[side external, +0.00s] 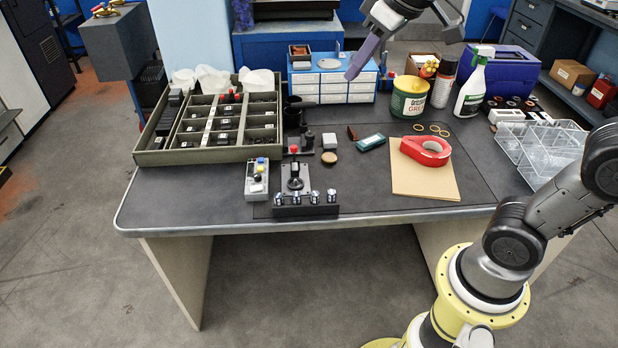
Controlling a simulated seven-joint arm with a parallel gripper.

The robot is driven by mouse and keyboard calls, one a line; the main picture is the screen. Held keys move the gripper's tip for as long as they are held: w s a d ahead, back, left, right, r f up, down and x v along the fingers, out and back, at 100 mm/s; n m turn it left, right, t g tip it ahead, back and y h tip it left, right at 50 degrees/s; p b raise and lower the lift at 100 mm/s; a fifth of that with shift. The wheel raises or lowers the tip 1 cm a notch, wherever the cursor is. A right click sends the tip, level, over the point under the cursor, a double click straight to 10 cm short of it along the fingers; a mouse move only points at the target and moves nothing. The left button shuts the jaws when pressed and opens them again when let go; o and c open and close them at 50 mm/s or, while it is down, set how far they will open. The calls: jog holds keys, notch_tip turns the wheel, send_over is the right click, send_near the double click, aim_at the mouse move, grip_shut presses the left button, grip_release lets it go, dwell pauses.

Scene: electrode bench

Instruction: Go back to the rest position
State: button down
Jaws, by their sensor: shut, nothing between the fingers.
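My gripper (362,60) shows at the top of the side external view, high above the back of the dark bench (210,193). Its long purplish-grey fingers lie together and point down and to the left. I see nothing held between them. The fingertips appear in front of the blue and white drawer unit (333,88), and they look apart from it. The upper part of my arm is cut off by the top edge of the picture.
A compartment tray (150,157) fills the bench's left. A green can (408,97), a spray bottle (472,85) and a clear organiser (545,150) stand right. Red tape (425,150) lies on brown card (420,182). A joystick (294,178) stands at the front.

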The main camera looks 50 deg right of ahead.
jog(key=s+f, duration=0.5)
jog(key=s, duration=0.3)
jog(key=s+f+m, duration=0.1)
jog(key=s+f, duration=0.4)
jog(key=s, duration=0.2)
jog(key=shift+s+d+f, duration=0.3)
jog(key=shift+s+d, duration=0.1)
